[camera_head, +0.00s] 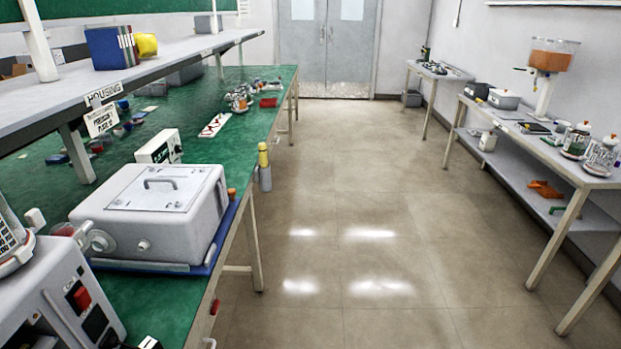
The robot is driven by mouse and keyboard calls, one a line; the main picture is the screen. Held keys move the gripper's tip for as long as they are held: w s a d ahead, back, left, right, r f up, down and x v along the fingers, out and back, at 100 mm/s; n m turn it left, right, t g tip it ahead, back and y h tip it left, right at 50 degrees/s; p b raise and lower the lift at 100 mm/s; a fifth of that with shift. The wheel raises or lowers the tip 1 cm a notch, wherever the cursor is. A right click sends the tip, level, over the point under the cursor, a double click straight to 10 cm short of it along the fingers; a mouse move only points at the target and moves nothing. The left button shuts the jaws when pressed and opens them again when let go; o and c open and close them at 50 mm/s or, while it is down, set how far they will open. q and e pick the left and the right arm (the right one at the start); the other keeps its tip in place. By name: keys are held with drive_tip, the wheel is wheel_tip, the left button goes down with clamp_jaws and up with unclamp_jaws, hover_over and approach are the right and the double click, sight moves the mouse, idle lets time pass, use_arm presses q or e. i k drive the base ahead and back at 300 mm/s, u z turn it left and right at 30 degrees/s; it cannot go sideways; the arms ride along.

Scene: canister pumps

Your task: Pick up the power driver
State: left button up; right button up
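Neither of my grippers shows in the head view. I cannot make out a power driver for certain. An upright tool-like cylinder (264,167), yellow on top and grey below, is at the right edge of the green bench (190,110); it may be the driver, but it is too small to tell. Nothing touches it that I can see. Small dark and coloured items lie farther back on the bench, too small to name.
A grey lidded box (155,215) sits on a blue tray at the bench's near part. A grey machine with a red switch (80,297) is at the lower left. A shelf (60,95) overhangs the bench. A side table (540,150) stands right. The floor (350,200) between is clear.

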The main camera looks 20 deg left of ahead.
sight(262, 149)
drive_tip(key=z, duration=0.3)
drive_tip(key=i, duration=1)
drive_tip(key=u, duration=0.4)
drive_tip(key=i, duration=1.6)
drive_tip(key=u, duration=1.15)
